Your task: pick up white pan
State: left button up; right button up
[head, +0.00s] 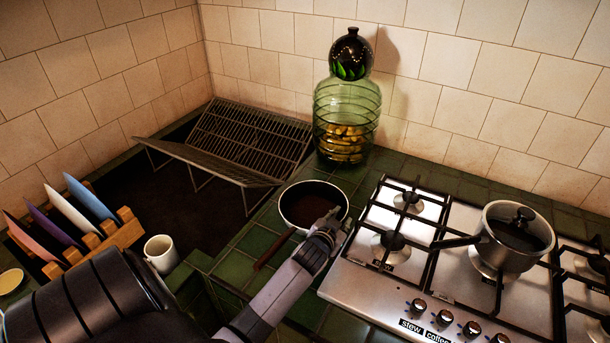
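The white pan (302,205) sits on the green tiled counter, left of the stove. It has a white rim, a brown inside and a dark brown handle (271,252) pointing toward the lower left. My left arm comes in from the lower left, and my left gripper (338,226) is at the pan's near right rim, covering part of it. The fingers are small and partly hidden, so I cannot tell whether they are open or shut, or whether they touch the rim. My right gripper is not in view.
The stove (345,285) with a lidded steel pot (513,247) is close on the right. A green glass jar (346,115) stands behind the pan. A metal dish rack (240,140), a white mug (161,252) and a wooden rack (120,237) of colored boards are on the left.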

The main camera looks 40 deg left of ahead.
pick_arm(q)
jog(key=shift+x, duration=1.85)
grip_shut()
jog(key=shift+r, duration=0.1)
